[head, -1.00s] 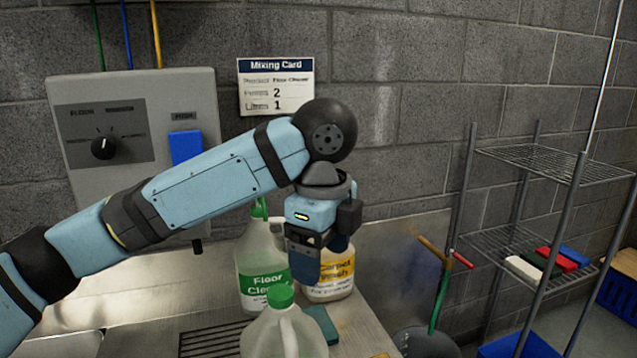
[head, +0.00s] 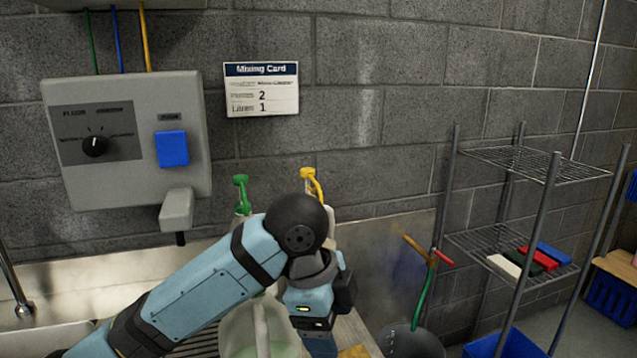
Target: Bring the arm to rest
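My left arm comes in from the lower left, and its gripper (head: 320,345) points down at the bottom edge. Its fingers are partly cut off by the frame, so its opening does not show. A translucent jug (head: 258,335) stands close in front, overlapping the arm in the picture. Behind the arm, a green pump top (head: 241,190) and a yellow pump top (head: 311,182) stick up; the bottles below are mostly hidden. My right gripper is not in view.
A grey dispenser (head: 130,105) with a dial and blue push button (head: 171,148) hangs on the block wall beside a Mixing Card (head: 262,88). A wire shelf (head: 530,165) with coloured blocks stands right. A grey bucket (head: 410,342) is at lower right.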

